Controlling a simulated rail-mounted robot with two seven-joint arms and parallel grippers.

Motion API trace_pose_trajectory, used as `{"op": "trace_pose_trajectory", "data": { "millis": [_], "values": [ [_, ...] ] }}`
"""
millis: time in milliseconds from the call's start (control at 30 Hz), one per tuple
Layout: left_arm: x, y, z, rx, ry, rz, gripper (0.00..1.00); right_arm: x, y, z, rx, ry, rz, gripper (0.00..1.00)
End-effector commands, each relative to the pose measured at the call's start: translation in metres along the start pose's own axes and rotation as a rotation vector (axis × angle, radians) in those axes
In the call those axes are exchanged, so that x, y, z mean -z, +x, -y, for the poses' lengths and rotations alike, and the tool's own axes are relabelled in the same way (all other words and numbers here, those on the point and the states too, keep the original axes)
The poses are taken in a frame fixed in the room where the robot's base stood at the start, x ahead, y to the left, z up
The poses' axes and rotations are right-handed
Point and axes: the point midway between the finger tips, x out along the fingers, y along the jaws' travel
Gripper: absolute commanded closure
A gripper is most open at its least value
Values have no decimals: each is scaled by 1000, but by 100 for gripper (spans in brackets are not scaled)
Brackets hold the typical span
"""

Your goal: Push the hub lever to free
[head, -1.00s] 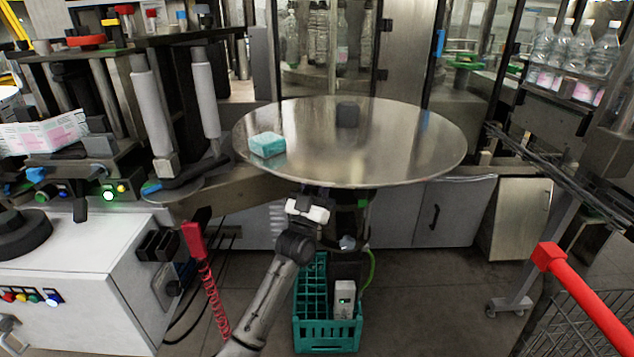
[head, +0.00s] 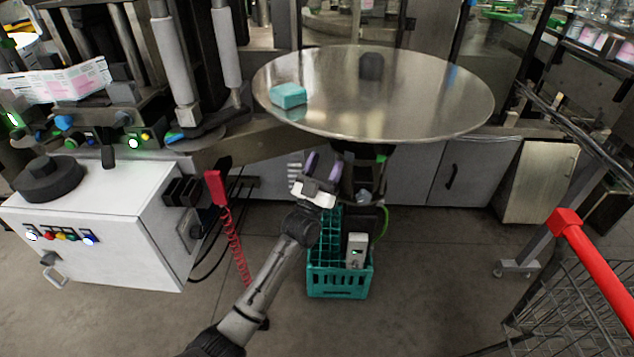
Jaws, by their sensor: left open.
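A black round hub (head: 47,181) sits on top of the white cabinet (head: 125,195) at the left. A short black upright piece (head: 108,157), possibly the hub lever, stands behind and to the right of the hub; I cannot tell for sure. My left gripper (head: 324,166) is open and empty, fingers pointing up and away, just below the near edge of the round steel table in the picture. It is well to the right of the cabinet and apart from the hub. My right gripper is not in view.
The round steel table (head: 400,105) carries a teal block (head: 288,96). A green crate (head: 322,285) with a grey box (head: 357,250) stands on the floor. A red handle (head: 215,188) with a coiled cord hangs beside the cabinet. A red-railed cart (head: 590,265) stands right.

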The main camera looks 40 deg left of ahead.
Motion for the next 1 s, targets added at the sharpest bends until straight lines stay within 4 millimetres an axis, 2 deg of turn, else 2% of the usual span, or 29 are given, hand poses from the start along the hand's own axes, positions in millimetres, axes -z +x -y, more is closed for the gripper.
{"op": "trace_pose_trajectory", "data": {
  "millis": [200,400,600,1000],
  "values": [
    [1,-36,0,0,-1,1,43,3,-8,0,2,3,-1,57],
    [0,-54,0,0,-1,0,43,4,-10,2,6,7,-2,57],
    [0,-60,0,0,-1,-1,43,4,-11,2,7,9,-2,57],
    [0,-60,0,0,-1,-1,43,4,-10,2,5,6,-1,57]
  ]
}}
